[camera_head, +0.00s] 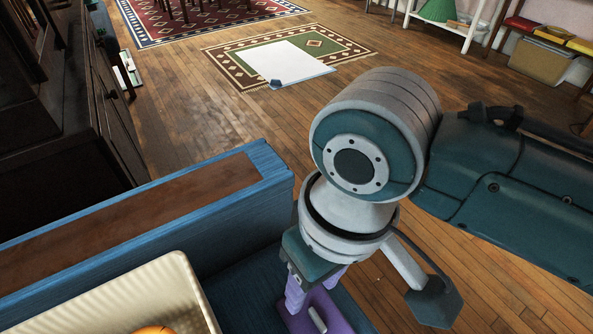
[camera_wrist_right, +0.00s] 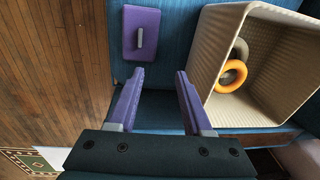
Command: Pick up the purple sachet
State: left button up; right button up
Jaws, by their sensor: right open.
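The purple sachet (camera_wrist_right: 132,42) is a flat purple block with a small grey handle on top. It lies on the blue surface, up and left of the fingertips in the wrist view. In the head view the sachet (camera_head: 338,316) shows at the bottom edge, partly cut off and partly behind my gripper. My right gripper (camera_wrist_right: 160,75) is open, with nothing between its purple fingers. In the head view my right gripper (camera_head: 312,292) points down over the blue surface near the sachet. My left gripper is not in view.
A cream ribbed bin (camera_head: 130,297) stands left of the gripper; in the wrist view the bin (camera_wrist_right: 268,106) holds an orange ring (camera_wrist_right: 230,78) and a greyish ring. A raised blue ledge (camera_head: 270,180) with a brown top runs behind. Wooden floor lies beyond.

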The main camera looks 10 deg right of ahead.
jog(key=h+b, duration=0.1)
jog(key=b, duration=0.8)
send_near(318, 318)
jog(key=shift+m, duration=0.3)
notch_tip(318, 318, down, 4)
jog(key=b, duration=0.3)
jog(key=shift+w+a, duration=0.1)
pick_arm(q)
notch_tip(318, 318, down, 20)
jog(key=b, duration=0.4)
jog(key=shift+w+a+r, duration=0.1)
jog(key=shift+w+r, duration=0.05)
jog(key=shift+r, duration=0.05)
pick_arm(e)
notch_tip(318, 318, down, 5)
jog(key=shift+r, duration=0.1)
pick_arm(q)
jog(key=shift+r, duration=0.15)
pick_arm(e)
jog(key=shift+r, duration=0.1)
jog(key=c, duration=0.7)
grip_shut()
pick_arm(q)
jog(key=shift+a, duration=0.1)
